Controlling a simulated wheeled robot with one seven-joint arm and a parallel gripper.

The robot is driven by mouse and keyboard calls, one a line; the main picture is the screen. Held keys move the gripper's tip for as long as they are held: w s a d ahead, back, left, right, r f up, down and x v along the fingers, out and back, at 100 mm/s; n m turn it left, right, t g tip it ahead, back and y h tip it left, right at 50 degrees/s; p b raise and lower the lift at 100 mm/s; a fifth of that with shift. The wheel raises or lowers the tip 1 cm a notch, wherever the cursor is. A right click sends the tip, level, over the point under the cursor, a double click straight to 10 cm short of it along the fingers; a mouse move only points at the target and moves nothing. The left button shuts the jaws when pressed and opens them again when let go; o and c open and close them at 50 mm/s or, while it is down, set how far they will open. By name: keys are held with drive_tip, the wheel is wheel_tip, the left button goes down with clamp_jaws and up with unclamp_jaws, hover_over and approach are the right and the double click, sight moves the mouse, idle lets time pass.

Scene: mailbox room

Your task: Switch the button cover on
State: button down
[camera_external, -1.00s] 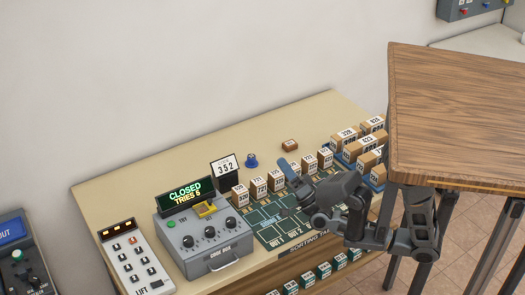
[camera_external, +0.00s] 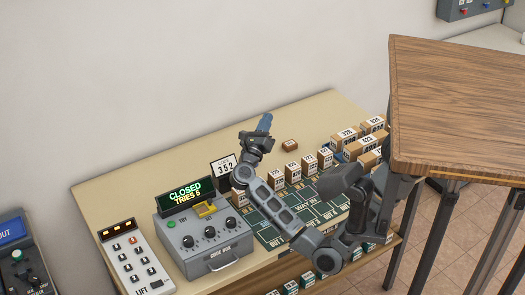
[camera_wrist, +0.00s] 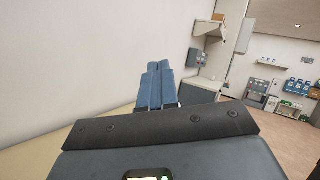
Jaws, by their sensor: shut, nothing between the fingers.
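A yellow hinged piece (camera_external: 205,209), which looks like the button cover, sits on top of the grey code box (camera_external: 190,252); its exact position is too small to tell. A green button (camera_external: 171,224) is to its left. The box's display (camera_external: 186,194) reads CLOSED, TRIES 5. My gripper (camera_external: 265,121) is raised at the back of the table, to the right of and beyond the box, apart from the cover. Its blue fingers are pressed together and empty; they point away from the box, and the wrist view shows them shut (camera_wrist: 158,82). The cover is outside the wrist view.
A card reading 352 (camera_external: 224,170) stands behind the box. A lift panel (camera_external: 136,262) is at its left. Several labelled parcels (camera_external: 292,170) stand to the right, near my arm. A wooden table (camera_external: 460,110) rises at the right. The table's back left is clear.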

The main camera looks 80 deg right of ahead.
drive_tip(key=w+a+f+m+t+y+p, duration=0.1)
drive_tip(key=w+a+f+m+y, duration=0.2)
drive_tip(key=w+a+y, duration=0.25)
drive_tip(key=w+a+f+m+y+p, duration=0.1)
drive_tip(key=w+a+f+m+y, duration=0.25)
drive_tip(key=y, duration=0.25)
drive_tip(key=w+a+r+t+y, duration=0.1)
drive_tip(key=w+a+y, duration=0.3)
drive_tip(key=a, duration=0.6)
drive_tip(key=w+a+r+t+y, duration=0.1)
drive_tip(key=w+a+y, duration=0.3)
drive_tip(key=a, duration=0.7)
drive_tip(key=shift+r+t+p, duration=0.15)
drive_tip(key=shift+t+p, duration=0.15)
drive_tip(key=shift+p, duration=0.05)
drive_tip(key=shift+s+n, duration=0.1)
drive_tip(key=shift+n, duration=0.15)
